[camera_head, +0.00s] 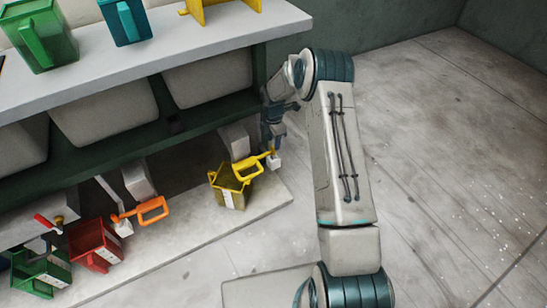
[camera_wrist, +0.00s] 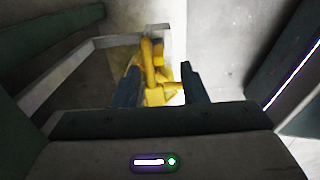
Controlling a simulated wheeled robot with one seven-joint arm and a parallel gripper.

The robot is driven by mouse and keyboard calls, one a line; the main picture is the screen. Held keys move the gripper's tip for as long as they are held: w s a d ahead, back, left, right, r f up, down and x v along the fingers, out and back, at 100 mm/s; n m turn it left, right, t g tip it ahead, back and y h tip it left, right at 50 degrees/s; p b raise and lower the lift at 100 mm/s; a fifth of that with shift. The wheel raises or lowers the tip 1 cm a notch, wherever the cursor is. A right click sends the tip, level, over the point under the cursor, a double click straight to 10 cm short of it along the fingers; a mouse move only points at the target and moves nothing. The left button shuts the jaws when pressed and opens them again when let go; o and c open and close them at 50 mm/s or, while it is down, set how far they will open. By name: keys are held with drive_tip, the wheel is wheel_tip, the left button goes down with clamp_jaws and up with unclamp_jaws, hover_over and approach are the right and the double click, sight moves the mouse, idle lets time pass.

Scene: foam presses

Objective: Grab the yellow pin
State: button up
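The yellow pin (camera_head: 247,170) has a loop handle and a thin shaft that reaches a small white block (camera_head: 274,163). It lies just above a yellow bin in the head view. My gripper (camera_head: 275,139) points down right above the block end of the pin. In the wrist view, the yellow pin (camera_wrist: 152,66) shows between the two dark fingers of my gripper (camera_wrist: 160,86), nearer the left finger. A gap shows between the pin and the right finger, so the gripper is open. The yellow bin hides part of the handle's surroundings.
The yellow bin (camera_head: 228,192), red bin (camera_head: 94,245) and green bin (camera_head: 42,272) stand on a low ledge. An orange handle (camera_head: 152,210) and red handle (camera_head: 42,220) are farther left. A white shelf (camera_head: 190,42) overhangs behind. Floor at right is clear.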

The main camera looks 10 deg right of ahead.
sight(273, 155)
wheel_tip(273, 155, down, 5)
drive_tip(key=b, duration=0.2)
drive_tip(key=shift+w+f+b, duration=0.15)
drive_tip(key=shift+b, duration=0.15)
clamp_jaws()
